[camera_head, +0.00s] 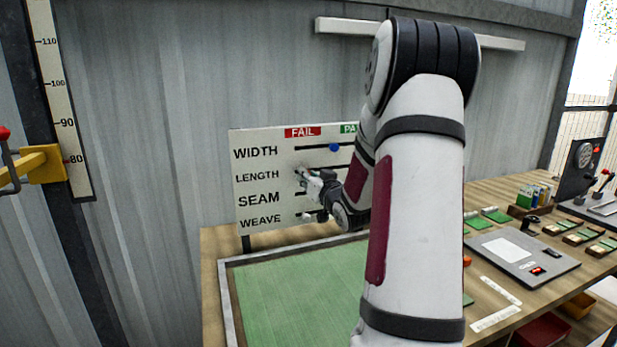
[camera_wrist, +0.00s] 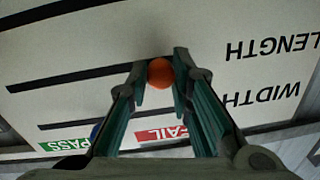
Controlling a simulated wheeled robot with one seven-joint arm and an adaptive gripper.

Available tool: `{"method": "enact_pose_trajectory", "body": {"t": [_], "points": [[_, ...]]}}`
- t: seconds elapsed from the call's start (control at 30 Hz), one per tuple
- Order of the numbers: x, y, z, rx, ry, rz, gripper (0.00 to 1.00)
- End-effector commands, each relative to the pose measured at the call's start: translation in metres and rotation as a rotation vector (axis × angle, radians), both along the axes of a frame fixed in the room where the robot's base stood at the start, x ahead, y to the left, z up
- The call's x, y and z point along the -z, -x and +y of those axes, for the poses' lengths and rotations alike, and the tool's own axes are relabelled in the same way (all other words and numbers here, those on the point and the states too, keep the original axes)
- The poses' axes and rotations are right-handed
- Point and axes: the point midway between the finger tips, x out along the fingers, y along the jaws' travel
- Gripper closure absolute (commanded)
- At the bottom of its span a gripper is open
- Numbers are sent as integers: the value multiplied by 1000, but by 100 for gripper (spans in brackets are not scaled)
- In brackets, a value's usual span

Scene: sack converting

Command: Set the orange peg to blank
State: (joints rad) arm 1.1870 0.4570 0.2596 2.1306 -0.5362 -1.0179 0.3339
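The orange peg (camera_wrist: 160,72) sits at the LENGTH-row slot's end nearest the lettering, in line with the FAIL label (camera_wrist: 162,133). The wrist view shows the white board (camera_wrist: 230,80) upside down. My gripper (camera_wrist: 160,62) has one fingertip on each side of the peg, with no clear gap, and appears shut on it. In the head view, my gripper (camera_head: 301,172) reaches the left end of the LENGTH slot on the board (camera_head: 262,165) and hides the peg. My arm covers the board's right part and some of the PASS label (camera_head: 348,128).
A blue peg (camera_head: 334,147) is in the WIDTH slot above, towards PASS. The SEAM and WEAVE slots are partly hidden by my gripper. A green mat (camera_head: 290,290) lies below the board. A grey device (camera_head: 525,262) and small green pieces are on the bench at right.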

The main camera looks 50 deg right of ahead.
Motion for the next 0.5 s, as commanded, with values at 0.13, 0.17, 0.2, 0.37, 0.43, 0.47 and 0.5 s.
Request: {"method": "enact_pose_trajectory", "body": {"t": [0.13,0.17,0.2,0.37,0.43,0.47,0.5], "points": [[0,0,0,-1,0,0,100],[0,0,-1,-1,0,0,100],[0,2,-3,0,0,0,100],[-3,20,-31,4,-1,-1,100],[-3,28,-44,2,-1,-1,100],[-3,31,-49,2,1,-1,100],[-3,35,-56,1,0,-1,100]]}}
